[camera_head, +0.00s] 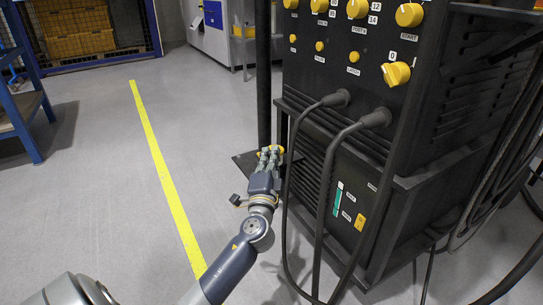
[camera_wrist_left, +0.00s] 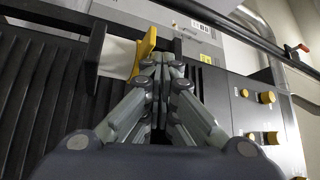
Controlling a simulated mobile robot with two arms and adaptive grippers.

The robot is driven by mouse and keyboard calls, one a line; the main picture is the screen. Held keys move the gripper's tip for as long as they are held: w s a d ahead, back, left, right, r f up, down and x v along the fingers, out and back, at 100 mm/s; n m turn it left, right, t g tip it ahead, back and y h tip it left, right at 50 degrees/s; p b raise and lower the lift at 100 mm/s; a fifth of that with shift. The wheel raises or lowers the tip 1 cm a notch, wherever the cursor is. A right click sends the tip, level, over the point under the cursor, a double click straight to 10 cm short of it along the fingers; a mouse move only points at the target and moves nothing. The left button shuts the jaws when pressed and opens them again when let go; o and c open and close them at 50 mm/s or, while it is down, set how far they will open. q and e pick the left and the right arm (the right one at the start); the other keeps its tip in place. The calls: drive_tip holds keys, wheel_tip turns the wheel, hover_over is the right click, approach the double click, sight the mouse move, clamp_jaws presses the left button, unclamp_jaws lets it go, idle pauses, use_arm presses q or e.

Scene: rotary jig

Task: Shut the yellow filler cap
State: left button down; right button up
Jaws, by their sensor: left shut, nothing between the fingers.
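My left gripper (camera_head: 270,151) is shut and empty, its fingertips by the left side of the black machine cabinet. In the left wrist view its closed fingertips (camera_wrist_left: 165,60) are in the middle of the picture. The yellow filler cap (camera_wrist_left: 143,48) shows there just left of the fingertips and partly behind them, as a narrow upright, slightly tilted piece. I cannot tell whether the fingers touch it. In the head view only small yellow bits (camera_head: 281,149) show at the fingertips; the rest is hidden. My right gripper is not in view.
The black cabinet (camera_head: 345,150) has yellow knobs and plugged-in black cables (camera_head: 325,190) hanging right of my left gripper. A dark post (camera_head: 263,75) stands behind the gripper. The grey floor (camera_head: 110,200) with a yellow line is clear to the left.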

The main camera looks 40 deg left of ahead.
use_arm(q)
drive_tip(key=shift+s+f, duration=0.1)
drive_tip(key=shift+f, duration=0.3)
drive_tip(key=shift+a, duration=0.1)
wheel_tip(320, 180, up, 11)
drive_tip(key=shift+f, duration=0.2)
idle(0.6)
drive_tip(key=shift+f, duration=0.1)
